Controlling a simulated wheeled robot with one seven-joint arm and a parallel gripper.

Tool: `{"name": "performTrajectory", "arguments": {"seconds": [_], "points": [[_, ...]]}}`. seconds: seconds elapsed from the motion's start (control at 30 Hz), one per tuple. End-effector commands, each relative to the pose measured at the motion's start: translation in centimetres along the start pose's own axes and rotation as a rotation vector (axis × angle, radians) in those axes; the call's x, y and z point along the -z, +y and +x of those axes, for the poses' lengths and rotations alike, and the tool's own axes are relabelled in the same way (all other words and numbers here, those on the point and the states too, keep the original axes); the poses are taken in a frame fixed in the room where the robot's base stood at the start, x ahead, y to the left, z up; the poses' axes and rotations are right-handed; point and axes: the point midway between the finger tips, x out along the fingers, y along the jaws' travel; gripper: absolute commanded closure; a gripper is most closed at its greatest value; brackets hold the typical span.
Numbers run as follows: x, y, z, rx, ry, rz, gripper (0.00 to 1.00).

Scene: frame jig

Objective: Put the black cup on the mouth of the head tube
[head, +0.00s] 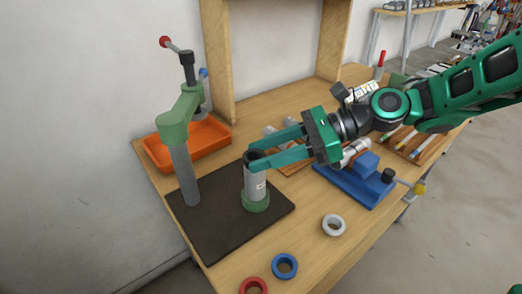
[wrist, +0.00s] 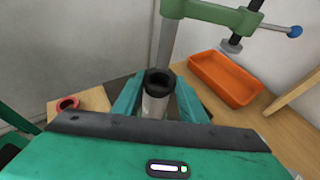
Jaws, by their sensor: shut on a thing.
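The head tube (head: 256,186) stands upright in a green base on the dark board; it is pale grey, and its upper part also shows in the wrist view (wrist: 155,106). The black cup (head: 256,155) is a dark ring at the tube's top, and in the wrist view the black cup (wrist: 158,80) shows its open hollow. My gripper (head: 259,160) is shut on the black cup, one teal finger on each side, at the tube's mouth. The fingers partly hide the joint, so I cannot tell whether the cup is fully seated.
A green press with a grey column (head: 183,175) stands left of the tube on the dark board (head: 225,235). An orange tray (head: 215,143) lies behind. White (head: 333,225), blue (head: 285,266) and red (head: 253,286) rings lie in front. A blue vise (head: 350,185) is at right.

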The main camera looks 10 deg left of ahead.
Motion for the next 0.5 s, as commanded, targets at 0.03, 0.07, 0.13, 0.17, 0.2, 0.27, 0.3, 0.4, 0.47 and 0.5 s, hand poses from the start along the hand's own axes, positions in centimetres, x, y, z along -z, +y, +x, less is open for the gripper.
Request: {"name": "performTrajectory", "arguments": {"seconds": [0.03,0.07,0.13,0.17,0.2,0.27,0.3,0.4,0.47,0.5], "points": [[0.0,0.0,0.0,0.000,0.000,0.000,0.83],[0.0,0.0,0.0,0.000,0.000,0.000,0.83],[0.2,0.0,0.1,0.000,0.000,0.001,0.83],[0.2,0.0,0.1,-0.001,0.000,0.001,0.83],[0.4,0.0,0.1,-0.001,0.000,0.001,0.83],[0.6,0.0,0.2,-0.001,0.001,0.002,0.83],[0.7,0.0,0.3,-0.001,0.002,0.003,0.83],[1.1,0.1,0.4,-0.002,0.005,0.005,0.83],[1.2,0.1,0.5,-0.003,0.006,0.005,0.83],[1.4,0.1,0.5,-0.004,0.006,0.006,0.83]]}}
